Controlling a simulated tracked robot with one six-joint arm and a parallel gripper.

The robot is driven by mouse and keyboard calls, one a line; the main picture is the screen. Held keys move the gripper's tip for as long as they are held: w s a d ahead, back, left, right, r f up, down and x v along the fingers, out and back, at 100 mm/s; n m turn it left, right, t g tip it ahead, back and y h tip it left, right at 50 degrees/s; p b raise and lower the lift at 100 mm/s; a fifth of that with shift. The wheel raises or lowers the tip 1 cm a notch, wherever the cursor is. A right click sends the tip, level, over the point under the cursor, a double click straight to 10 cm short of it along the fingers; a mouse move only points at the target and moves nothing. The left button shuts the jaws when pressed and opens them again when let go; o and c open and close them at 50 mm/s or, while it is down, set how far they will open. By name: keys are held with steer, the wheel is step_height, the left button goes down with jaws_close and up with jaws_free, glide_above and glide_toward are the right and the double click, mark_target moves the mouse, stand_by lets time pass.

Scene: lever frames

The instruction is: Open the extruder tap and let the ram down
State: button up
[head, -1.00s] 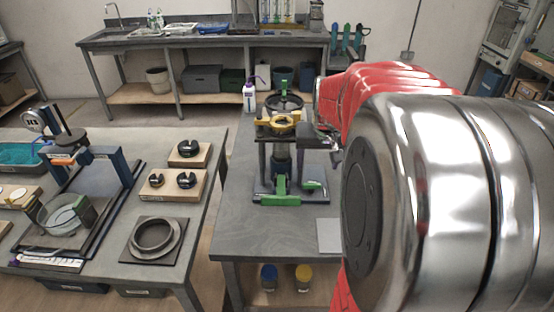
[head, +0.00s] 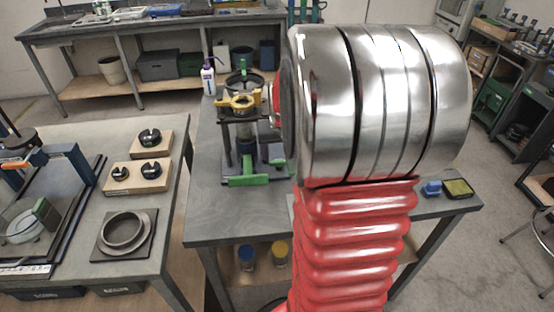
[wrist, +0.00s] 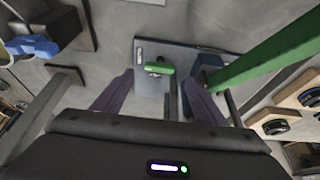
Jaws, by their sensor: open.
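The extruder (head: 245,150) stands upright on the middle bench in the head view. It has a dark handwheel (head: 243,82) on top, a yellow collar (head: 240,103) below it and green parts at its foot, including a wide green bar (head: 248,180). In the wrist view a short green handle (wrist: 160,68) lies beyond my open gripper (wrist: 161,84), seen between its two dark fingers. I see nothing held. A long green bar (wrist: 270,62) crosses the upper right of the wrist view. My arm hides the gripper in the head view.
A purple-topped bottle (head: 208,76) stands behind the extruder. The left bench holds wooden blocks with black discs (head: 149,137) and a ring on a square plate (head: 124,230). A blue item (head: 432,188) and a green-yellow pad (head: 458,188) lie at the right bench edge.

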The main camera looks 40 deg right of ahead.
mark_target(278, 161)
steer(key=shift+x, duration=2.7)
steer(key=c, duration=1)
steer(key=shift+a, duration=0.15)
steer(key=shift+c, duration=0.3)
